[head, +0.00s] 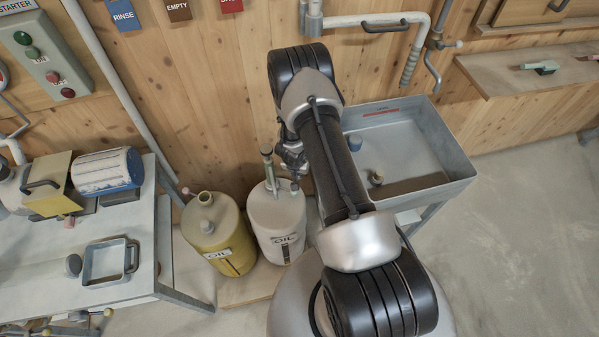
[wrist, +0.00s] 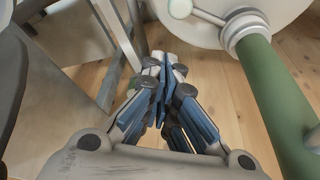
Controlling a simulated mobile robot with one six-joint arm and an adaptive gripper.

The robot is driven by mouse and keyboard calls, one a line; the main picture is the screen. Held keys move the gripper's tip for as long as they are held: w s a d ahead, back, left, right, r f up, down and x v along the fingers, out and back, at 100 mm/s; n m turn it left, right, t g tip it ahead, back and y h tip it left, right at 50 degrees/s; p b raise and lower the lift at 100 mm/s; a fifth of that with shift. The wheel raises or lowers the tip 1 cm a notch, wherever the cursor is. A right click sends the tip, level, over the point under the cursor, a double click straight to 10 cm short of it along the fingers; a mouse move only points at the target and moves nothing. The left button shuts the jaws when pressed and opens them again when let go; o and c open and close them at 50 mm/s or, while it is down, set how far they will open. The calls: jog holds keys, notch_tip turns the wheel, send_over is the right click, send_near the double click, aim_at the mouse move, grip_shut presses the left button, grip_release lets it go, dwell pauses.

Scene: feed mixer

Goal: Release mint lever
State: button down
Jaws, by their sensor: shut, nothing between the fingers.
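A small lever with a pale mint ball end (wrist: 180,8) shows at the top of the wrist view, beside a grey collar and a green tube (wrist: 275,95). The collar and tube sit on a white can, which looks like the white OIL can (head: 277,222) in the head view. My gripper (wrist: 160,62) is shut and empty, with its blue-padded fingers together. It is left of the tube and apart from the lever ball. In the head view my gripper (head: 291,160) is small and dark above the white can, partly hidden by my arm.
A yellow OIL can (head: 212,235) stands left of the white one. A metal sink (head: 440,150) is at the right, partly behind my arm. A workbench (head: 120,275) is at the left. A wall shelf (head: 500,75) at the upper right holds a small mint-green item (head: 540,67).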

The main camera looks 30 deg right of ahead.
jog(key=v, duration=0.2)
jog(key=shift+r+p, duration=0.3)
jog(key=shift+r, duration=0.1)
dwell(0.3)
